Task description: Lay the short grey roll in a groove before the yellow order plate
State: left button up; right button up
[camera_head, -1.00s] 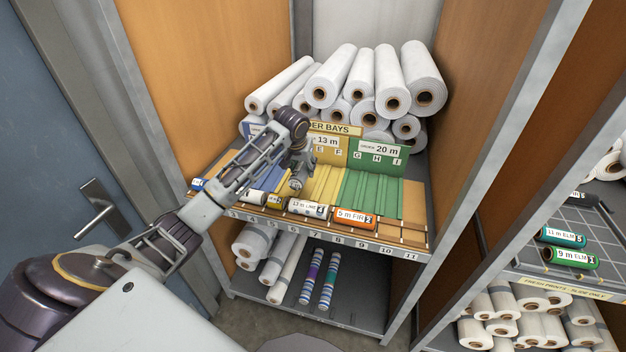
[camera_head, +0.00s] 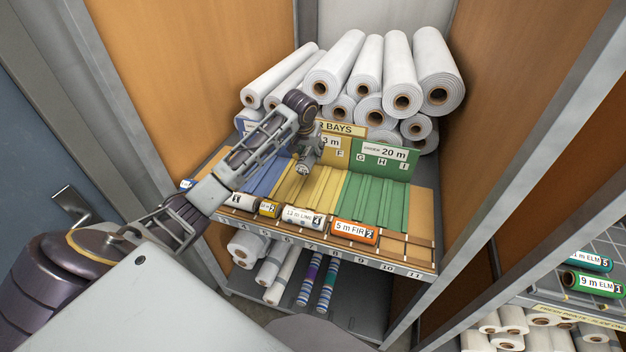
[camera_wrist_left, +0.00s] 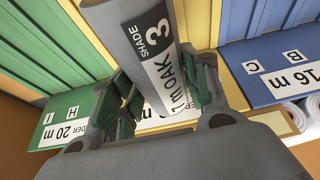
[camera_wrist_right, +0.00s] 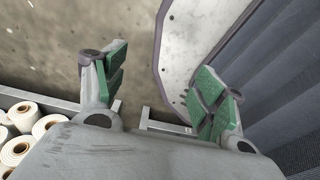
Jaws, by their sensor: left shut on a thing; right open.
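My left gripper (camera_head: 304,164) is shut on the short grey roll (camera_wrist_left: 143,38); the left wrist view shows its label with OAK and SHADE 3. The gripper holds the roll over the yellow grooved bay (camera_head: 308,196), near the yellow order plate (camera_head: 344,144). The arm and gripper hide part of the plate. In the head view the roll is mostly hidden by the gripper, and I cannot tell whether it touches a groove. My right gripper (camera_wrist_right: 160,85) is open and empty above the floor.
The blue bay (camera_head: 262,181) lies left of the yellow one, the green bay (camera_head: 375,202) right of it. On the front ledge lie a white LIME roll (camera_head: 303,217), an orange FIR roll (camera_head: 355,231) and other short rolls. Large white rolls (camera_head: 335,68) are stacked behind.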

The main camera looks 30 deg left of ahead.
pick_arm(q)
jog(key=shift+w+r, duration=0.1)
jog(key=shift+w, duration=0.1)
notch_tip(320, 180, down, 5)
jog(key=shift+r+p, duration=0.1)
jog(key=shift+p, duration=0.4)
jog(key=shift+f, duration=0.7)
pick_arm(e)
jog(key=shift+r, duration=0.5)
jog(key=shift+a, duration=0.15)
pick_arm(q)
jog(key=shift+f+p, duration=0.4)
jog(key=shift+f, duration=1.45)
pick_arm(e)
jog(key=shift+r, duration=0.3)
pick_arm(q)
jog(key=shift+f, duration=0.1)
pick_arm(e)
jog(key=shift+d, duration=0.3)
